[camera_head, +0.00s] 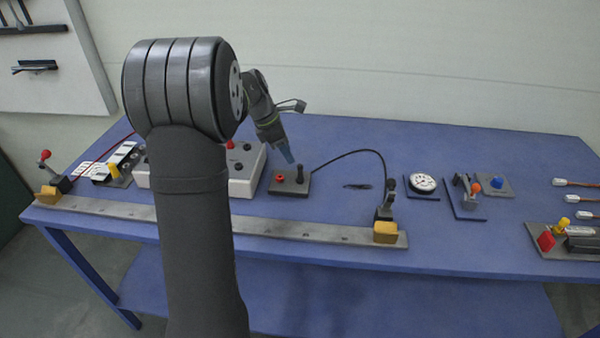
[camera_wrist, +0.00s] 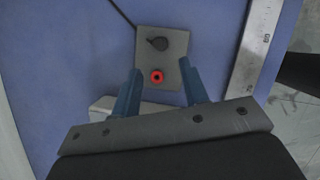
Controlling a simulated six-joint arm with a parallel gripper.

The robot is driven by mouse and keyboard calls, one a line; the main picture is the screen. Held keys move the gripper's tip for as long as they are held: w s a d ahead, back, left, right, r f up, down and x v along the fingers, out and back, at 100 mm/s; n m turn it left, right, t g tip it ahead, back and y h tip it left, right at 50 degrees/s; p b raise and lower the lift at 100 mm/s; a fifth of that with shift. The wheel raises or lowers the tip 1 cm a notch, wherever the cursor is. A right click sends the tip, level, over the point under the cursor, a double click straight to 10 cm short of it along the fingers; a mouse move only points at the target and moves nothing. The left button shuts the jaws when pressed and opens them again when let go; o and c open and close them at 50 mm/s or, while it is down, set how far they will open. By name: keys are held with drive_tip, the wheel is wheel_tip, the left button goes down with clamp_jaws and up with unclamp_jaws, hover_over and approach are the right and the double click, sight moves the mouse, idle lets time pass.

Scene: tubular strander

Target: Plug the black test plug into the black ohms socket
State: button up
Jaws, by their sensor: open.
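The black test plug (camera_head: 300,172) stands upright in a small grey plate (camera_head: 290,190), beside a red socket or plug (camera_head: 279,177). A black cable arcs from it to the right. In the wrist view the black plug (camera_wrist: 158,43) lies just beyond my fingertips, and the red piece (camera_wrist: 157,77) shows between my fingers. My gripper (camera_head: 289,157) has blue fingers, spread open and empty, above the plate; its fingers also show in the wrist view (camera_wrist: 160,68). A white box (camera_head: 244,184) with black and red knobs or sockets is left of the plate, partly hidden by my arm; I cannot tell which is the black ohms socket.
A long metal rail (camera_head: 300,226) with yellow blocks runs along the table's front edge. A small clamp post (camera_head: 386,207) holds the cable's far end. A round dial (camera_head: 422,183) and other fixtures stand farther right. The blue table behind the plate is mostly clear.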

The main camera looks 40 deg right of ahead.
sight(299, 165)
drive_tip(key=x, duration=0.3)
drive_tip(key=shift+f, duration=0.1)
drive_tip(key=shift+s+d+x, duration=0.1)
drive_tip(key=shift+d+x, duration=0.05)
drive_tip(key=shift+x, duration=1.2)
drive_tip(key=shift+s+d+x, duration=0.1)
drive_tip(key=shift+d+x, duration=0.1)
drive_tip(key=shift+x, duration=1.2)
drive_tip(key=shift+r, duration=0.2)
clamp_jaws()
